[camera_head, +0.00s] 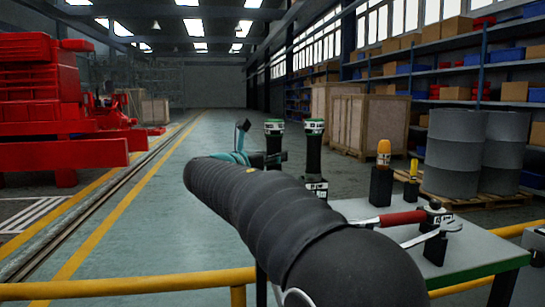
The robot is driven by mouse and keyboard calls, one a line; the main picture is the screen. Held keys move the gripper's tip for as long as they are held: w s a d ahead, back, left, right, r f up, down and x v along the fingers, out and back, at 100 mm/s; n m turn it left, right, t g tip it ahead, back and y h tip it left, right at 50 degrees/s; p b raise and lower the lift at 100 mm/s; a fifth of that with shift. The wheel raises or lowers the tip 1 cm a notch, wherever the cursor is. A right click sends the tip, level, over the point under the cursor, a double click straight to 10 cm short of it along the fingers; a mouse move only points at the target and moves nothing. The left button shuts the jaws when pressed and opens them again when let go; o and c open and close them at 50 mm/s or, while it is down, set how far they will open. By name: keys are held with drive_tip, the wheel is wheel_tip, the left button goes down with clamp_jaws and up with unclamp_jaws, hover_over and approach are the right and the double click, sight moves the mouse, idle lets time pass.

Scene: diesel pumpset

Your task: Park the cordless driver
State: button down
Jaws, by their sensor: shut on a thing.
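A teal and black tool (236,157), which looks like the cordless driver, shows just above the far part of my black-sleeved arm. An upright, hook-like dark blue piece stands at its top. Most of it is hidden behind the arm, so its full shape and tilt cannot be told. My gripper is hidden behind the arm too. Two tall black holders (313,150) with green and white bands at the top stand side by side beyond the arm, to the right of the teal tool. Whether the tool touches the nearer one cannot be told.
A green-edged table (482,262) carries an orange-handled tool (383,160), a yellow-handled tool (413,170) and a red-handled tool (402,218) in black stands. A yellow rail (130,286) crosses in front. Grey drums (462,150) and crates (367,122) stand behind right. The left aisle is clear.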

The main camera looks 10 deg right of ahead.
drive_tip(key=c, duration=0.8)
unclamp_jaws()
drive_tip(key=shift+o, duration=1)
drive_tip(key=shift+f, duration=0.1)
drive_tip(key=v, duration=1.2)
drive_tip(key=shift+s, duration=0.1)
